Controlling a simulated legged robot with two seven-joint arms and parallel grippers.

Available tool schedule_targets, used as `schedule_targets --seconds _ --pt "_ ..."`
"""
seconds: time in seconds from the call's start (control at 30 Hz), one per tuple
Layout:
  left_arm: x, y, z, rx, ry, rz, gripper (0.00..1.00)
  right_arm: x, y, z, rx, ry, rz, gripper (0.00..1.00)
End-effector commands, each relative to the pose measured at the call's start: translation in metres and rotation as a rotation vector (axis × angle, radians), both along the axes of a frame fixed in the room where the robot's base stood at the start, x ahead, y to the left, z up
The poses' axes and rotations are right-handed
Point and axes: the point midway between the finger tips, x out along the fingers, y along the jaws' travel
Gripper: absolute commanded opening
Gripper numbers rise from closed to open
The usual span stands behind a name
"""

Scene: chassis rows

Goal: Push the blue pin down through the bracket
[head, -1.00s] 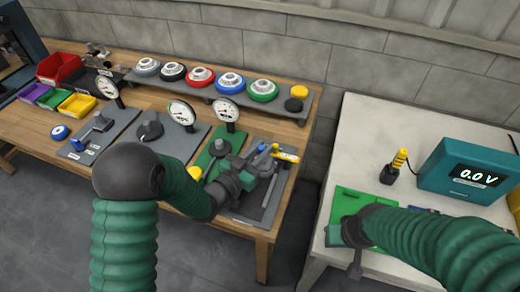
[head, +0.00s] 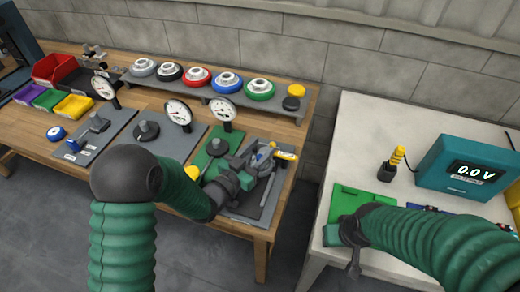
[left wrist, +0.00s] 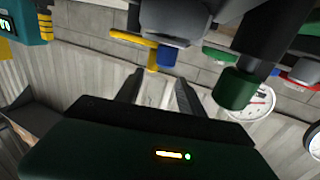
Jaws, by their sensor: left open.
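The blue pin (left wrist: 166,56) shows in the left wrist view just beyond my open fingertips, in front of a yellow bar (left wrist: 150,58). It hangs by a grey body (left wrist: 180,18) at the top, probably part of the bracket. In the head view the pin is a small blue spot (head: 260,157) at the grey plate on the table's right end, partly hidden by my gripper. My left gripper (head: 256,163) is open and empty beside it; its two fingers (left wrist: 158,82) show in the wrist view. My right gripper (head: 352,255) is by the white table's green mat; its jaws are unclear.
Dial gauges (head: 222,107) stand behind my left gripper. A rack of coloured knobs (head: 228,82) runs along the back. A green mat (head: 350,200), a yellow-handled tool (head: 396,160) and a teal meter (head: 460,165) are on the white table (head: 390,120).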

Motion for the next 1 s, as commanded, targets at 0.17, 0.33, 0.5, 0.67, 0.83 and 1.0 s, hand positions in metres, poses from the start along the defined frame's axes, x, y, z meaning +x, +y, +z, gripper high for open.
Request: schedule_targets --seconds 0.17,0.33,0.5,0.67,0.83,1.0 --pt "-0.006 0.003 -0.010 0.007 0.021 -0.001 0.46 0.000 0.000 -0.002 0.000 0.000 0.000 0.36" --pt "-0.031 0.022 -0.010 0.009 0.022 0.003 0.46 0.000 0.000 -0.002 0.000 0.000 0.000 0.36" --pt "-0.071 0.053 -0.007 0.004 0.014 0.005 0.46 0.000 0.000 -0.003 0.000 -0.001 0.000 0.36" --pt "-0.109 0.080 -0.003 0.002 0.010 0.006 0.46 0.000 0.000 -0.002 0.000 0.002 0.000 0.36" --pt "-0.128 0.093 0.007 0.002 0.008 0.000 0.46 0.000 0.000 0.037 0.000 0.001 0.000 0.36" --pt "-0.137 0.098 0.003 0.001 0.002 0.001 0.46 0.000 0.000 0.048 0.000 0.001 0.000 0.36"
